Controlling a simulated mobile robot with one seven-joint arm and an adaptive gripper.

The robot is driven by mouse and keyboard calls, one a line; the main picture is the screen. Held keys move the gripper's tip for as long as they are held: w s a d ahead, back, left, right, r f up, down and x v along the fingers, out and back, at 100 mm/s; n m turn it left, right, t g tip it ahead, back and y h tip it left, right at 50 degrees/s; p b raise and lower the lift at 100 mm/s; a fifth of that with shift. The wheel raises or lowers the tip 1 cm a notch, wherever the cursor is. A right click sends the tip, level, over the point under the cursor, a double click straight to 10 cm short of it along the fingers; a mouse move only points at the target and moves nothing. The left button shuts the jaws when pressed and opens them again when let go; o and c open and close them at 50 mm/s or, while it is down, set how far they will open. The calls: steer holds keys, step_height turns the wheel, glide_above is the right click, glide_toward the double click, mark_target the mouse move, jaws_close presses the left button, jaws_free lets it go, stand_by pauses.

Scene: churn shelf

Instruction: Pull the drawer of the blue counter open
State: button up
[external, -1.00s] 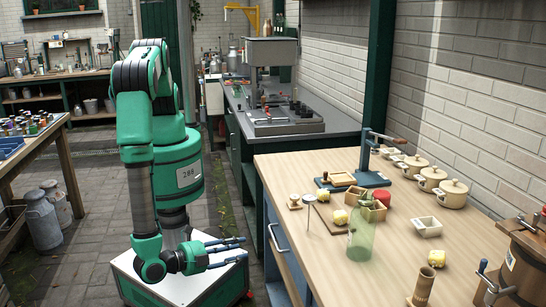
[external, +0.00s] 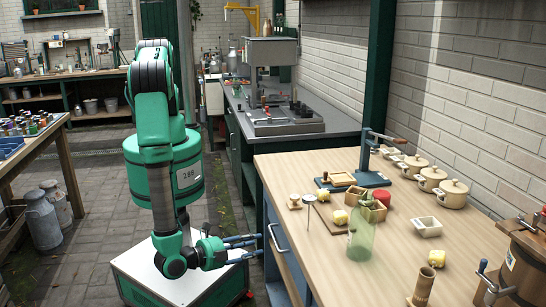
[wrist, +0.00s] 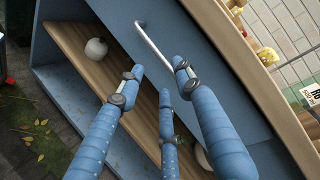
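The blue counter (external: 266,202) stands to the right of me under a pale wooden top. Its drawer front (wrist: 215,65) is a flat blue panel and looks shut. The drawer's pale bar handle (external: 274,238) faces my gripper; in the wrist view the handle (wrist: 153,45) runs slanted across the panel. My three-fingered gripper (external: 258,243) is open and empty, its blue fingers pointing at the handle. In the wrist view the fingers (wrist: 160,72) are spread, with the handle between and ahead of their tips. Whether any finger touches it I cannot tell.
Below the drawer is an open wooden shelf (wrist: 80,55) with a round white item (wrist: 96,48) on it. The top (external: 310,255) bears a green glass bottle (external: 361,238), small boxes and several lidded pots.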

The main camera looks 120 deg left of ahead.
steer(key=x, duration=0.7)
steer(key=shift+a+b, duration=0.3)
steer(key=shift+w, duration=0.1)
jaws_close()
